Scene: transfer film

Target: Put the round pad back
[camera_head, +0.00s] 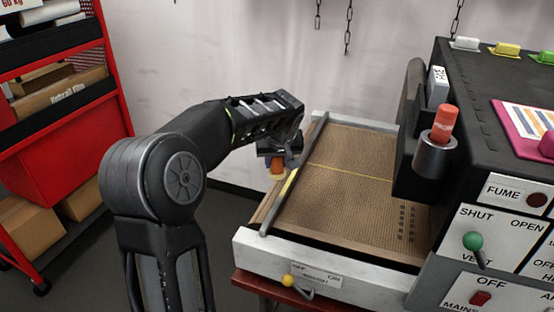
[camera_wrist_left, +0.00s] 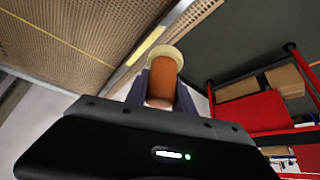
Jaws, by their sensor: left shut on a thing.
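The round pad (camera_wrist_left: 168,52) has a pale cream disc on an orange cylindrical handle. It sits between the two fingers of my left gripper (camera_wrist_left: 160,92) in the left wrist view, with the disc pointing away from the gripper. In the head view my left gripper (camera_head: 276,155) is shut on it, and the pad (camera_head: 277,169) hangs below the fingers by the left edge of the perforated bed. The fingers are partly hidden by the wrist. My right gripper is in neither view.
The perforated brown bed (camera_head: 345,190) has a light frame and a dark bar along its left side. A metal cup (camera_head: 435,160) on the black machine holds an orange-red cylinder (camera_head: 444,120). A red shelf (camera_head: 60,150) with boxes stands left. The bed's middle is clear.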

